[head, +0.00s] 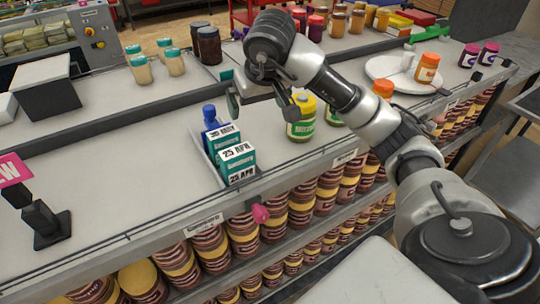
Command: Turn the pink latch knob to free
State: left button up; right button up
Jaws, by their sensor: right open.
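The pink latch knob (260,213) sticks out from the front edge of the counter (110,215), below the boxes. My right arm reaches in from the right, and my right gripper (260,100) hangs above the counter, behind and above the knob, clearly apart from it. Its fingers are spread and I see nothing between them. My left gripper is not in view. How the knob's latch is set is too small to tell.
Teal-and-white boxes (237,163) and a blue bottle (210,115) stand near the front edge. A yellow-lidded jar (301,121) is beside them. Shelves of brown jars (242,234) fill the space below. A black stand with a pink sign (12,170) is at left.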

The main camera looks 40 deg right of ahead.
aim_at(260, 214)
jog(key=z, duration=1)
